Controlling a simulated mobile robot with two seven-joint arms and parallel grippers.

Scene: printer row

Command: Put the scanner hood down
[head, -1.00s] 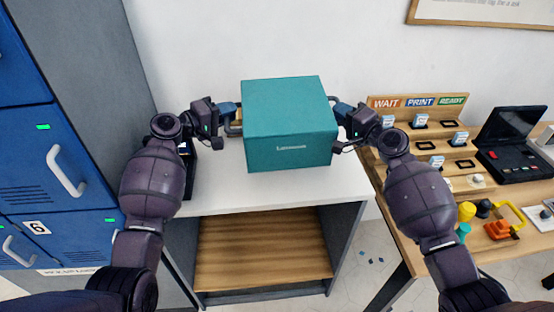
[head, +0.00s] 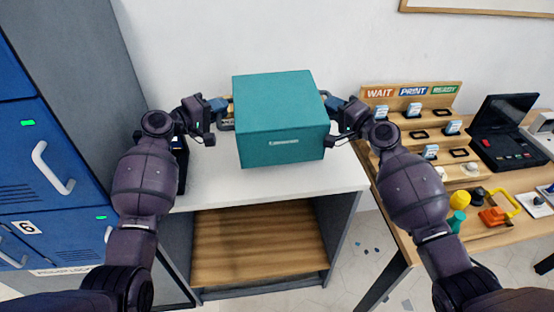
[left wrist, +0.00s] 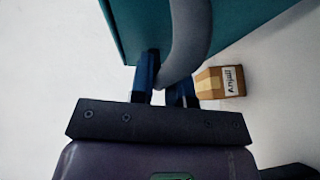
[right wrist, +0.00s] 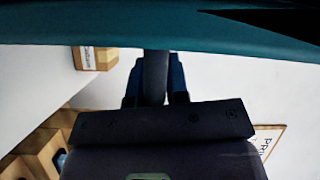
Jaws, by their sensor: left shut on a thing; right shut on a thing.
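The scanner hood is a teal box (head: 280,120) over the white cabinet top, and it looks level. I cannot tell whether its underside touches the top. My left gripper (head: 222,107) is shut on the hood's left side handle; the left wrist view shows the grey curved handle (left wrist: 188,45) between the fingers (left wrist: 166,92). My right gripper (head: 336,105) is shut on the right side handle; the right wrist view shows that handle (right wrist: 155,75) between the fingers (right wrist: 155,88). What lies under the hood is hidden.
The white cabinet top (head: 300,182) is clear in front of the hood. A small cardboard box (left wrist: 220,82) shows beyond the left gripper. Blue lockers (head: 60,150) stand left. At right, a wooden desk holds a stepped rack (head: 420,95), a black case (head: 500,130) and several coloured items.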

